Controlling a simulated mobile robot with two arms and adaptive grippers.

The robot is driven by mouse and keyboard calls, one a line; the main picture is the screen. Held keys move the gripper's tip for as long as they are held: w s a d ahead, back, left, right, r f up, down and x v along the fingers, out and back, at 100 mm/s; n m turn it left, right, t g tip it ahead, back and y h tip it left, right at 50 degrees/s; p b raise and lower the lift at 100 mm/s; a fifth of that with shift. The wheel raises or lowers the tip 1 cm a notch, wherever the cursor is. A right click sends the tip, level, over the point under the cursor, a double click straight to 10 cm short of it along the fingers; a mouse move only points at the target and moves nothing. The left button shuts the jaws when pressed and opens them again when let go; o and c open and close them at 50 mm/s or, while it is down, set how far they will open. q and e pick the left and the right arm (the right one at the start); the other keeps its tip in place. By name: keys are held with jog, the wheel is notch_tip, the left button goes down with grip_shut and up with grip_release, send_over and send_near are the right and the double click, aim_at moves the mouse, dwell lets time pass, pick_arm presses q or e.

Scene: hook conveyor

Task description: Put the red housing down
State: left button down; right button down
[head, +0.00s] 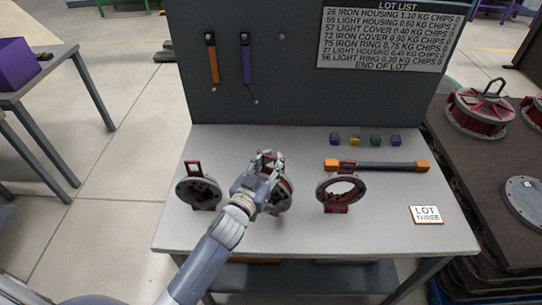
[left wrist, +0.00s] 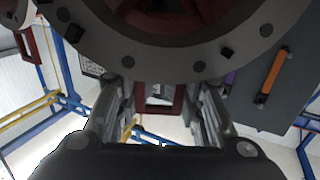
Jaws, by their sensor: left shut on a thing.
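The red housing (head: 284,194), a grey flanged disc with red parts, is at the middle of the workbench. My left gripper (head: 266,160) is shut on it by its red handle, seen between the fingers (left wrist: 160,112) in the left wrist view. The grey bolted flange (left wrist: 170,58) fills the top of that view. My arm hides much of the housing in the head view, so I cannot tell whether it touches the bench. My right gripper is not in view.
A similar red and grey part (head: 198,192) stands to the left, and a red and grey ring (head: 340,190) to the right. A bar with orange ends (head: 376,166), small coloured cubes (head: 355,140) and a LOT THREE card (head: 426,214) lie further right. The bench front (head: 330,238) is clear.

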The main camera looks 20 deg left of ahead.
pick_arm(q)
jog(key=shift+r, duration=0.2)
jog(key=c, duration=1.1)
grip_release()
jog(key=shift+s+f, duration=0.1)
jog(key=shift+f, duration=0.15)
jog(key=shift+r, duration=0.1)
jog(key=s+b, duration=0.1)
jog(key=s, duration=0.3)
jog(key=s+a, duration=0.1)
jog(key=s, duration=0.3)
jog(key=s+b, duration=0.1)
jog(key=s, duration=0.3)
jog(key=shift+a+r+b, duration=0.1)
jog(key=shift+a+b, duration=0.25)
